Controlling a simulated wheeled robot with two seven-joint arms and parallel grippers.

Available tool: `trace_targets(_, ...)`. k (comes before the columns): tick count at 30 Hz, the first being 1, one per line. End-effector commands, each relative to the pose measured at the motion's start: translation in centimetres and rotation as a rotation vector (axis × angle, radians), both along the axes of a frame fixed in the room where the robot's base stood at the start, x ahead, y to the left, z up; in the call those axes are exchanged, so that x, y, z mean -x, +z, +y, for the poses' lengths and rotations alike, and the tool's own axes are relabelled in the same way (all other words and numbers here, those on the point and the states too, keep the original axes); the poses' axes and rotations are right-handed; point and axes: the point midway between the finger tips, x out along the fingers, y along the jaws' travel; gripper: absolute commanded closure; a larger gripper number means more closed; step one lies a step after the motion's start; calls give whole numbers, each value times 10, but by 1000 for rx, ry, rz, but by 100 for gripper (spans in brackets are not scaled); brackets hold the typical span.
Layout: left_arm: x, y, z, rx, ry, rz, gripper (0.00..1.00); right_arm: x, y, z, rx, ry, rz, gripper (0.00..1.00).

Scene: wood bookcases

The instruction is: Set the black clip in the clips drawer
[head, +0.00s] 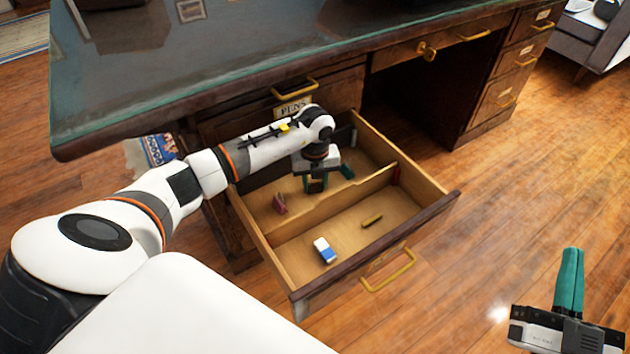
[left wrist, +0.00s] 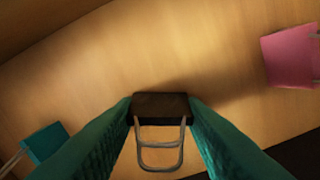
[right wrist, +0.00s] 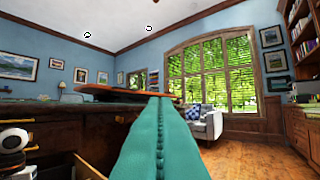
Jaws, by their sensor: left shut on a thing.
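The black clip (left wrist: 160,106), with wire handles toward the camera, is pinched between the green fingertips of my left gripper (left wrist: 160,112) in the left wrist view. In the head view, my left gripper (head: 315,184) is down inside the rear compartment of the open drawer (head: 425,212); the clip is mostly hidden there. The clip is close over the wooden bottom; I cannot tell whether it touches. A pink clip (head: 279,203) and a teal clip (head: 347,171) lie in the same compartment. My right gripper (head: 570,280) is shut and empty, outside the drawer at the lower right.
A wooden divider (head: 335,203) splits the drawer. The front compartment holds a blue-and-white eraser (head: 324,250) and a small brass-coloured piece (head: 372,220). The desk top (head: 220,70) overhangs behind the arm. Wooden floor (head: 520,190) is clear to the right.

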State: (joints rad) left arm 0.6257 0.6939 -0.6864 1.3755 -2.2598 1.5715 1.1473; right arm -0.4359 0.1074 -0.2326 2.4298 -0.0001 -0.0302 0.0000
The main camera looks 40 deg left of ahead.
Motion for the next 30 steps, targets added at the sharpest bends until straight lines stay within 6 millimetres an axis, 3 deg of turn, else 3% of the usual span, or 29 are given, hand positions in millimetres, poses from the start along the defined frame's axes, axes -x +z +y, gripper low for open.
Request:
trace_targets(4, 0, -3, 0, 0, 0, 0, 84, 1, 3, 0, -7, 1, -26, 100)
trace_targets(5, 0, -2, 0, 0, 0, 0, 58, 2, 4, 0, -8, 1, -27, 100)
trace_targets(8, 0, -2, 0, 0, 0, 0, 42, 1, 4, 0, -7, 1, -25, 100)
trace_targets(20, 0, 2, 0, 1, 0, -1, 41, 0, 2, 0, -1, 0, -2, 100)
trace_targets(30, -1, 52, 0, -1, 0, -4, 41, -8, -51, -7, 93, -21, 349, 100)
